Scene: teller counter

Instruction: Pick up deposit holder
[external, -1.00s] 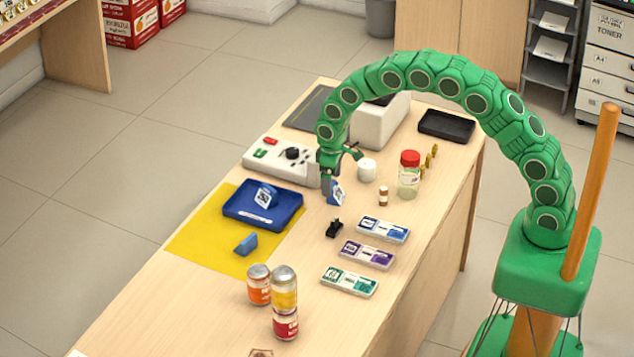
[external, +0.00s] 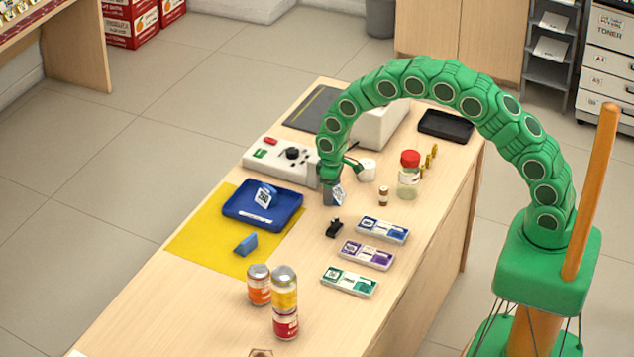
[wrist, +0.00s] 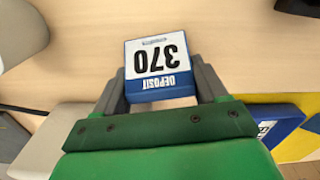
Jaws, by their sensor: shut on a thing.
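A blue deposit holder (wrist: 160,63) with a white face reading "DEPOSIT 370" is between the two grey fingers of my gripper (wrist: 162,82) in the wrist view. The fingers are shut on its sides. In the external view my gripper (external: 333,192) points down at the counter right of the blue tray, and the holder (external: 339,196) shows partly beside the fingers. I cannot tell whether its base touches the counter. A similar blue holder with a white face (external: 266,195) stands in the blue tray (external: 262,219). Another blue piece (external: 246,243) is on the yellow mat (external: 205,233).
A grey-white console (external: 270,160) is close behind my gripper. A white cup (external: 367,169), a small brown bottle (external: 383,196) and a red-capped jar (external: 409,178) stand to its right. A black clip-like object (external: 334,228) lies in front. Cans (external: 285,300) stand nearer the front.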

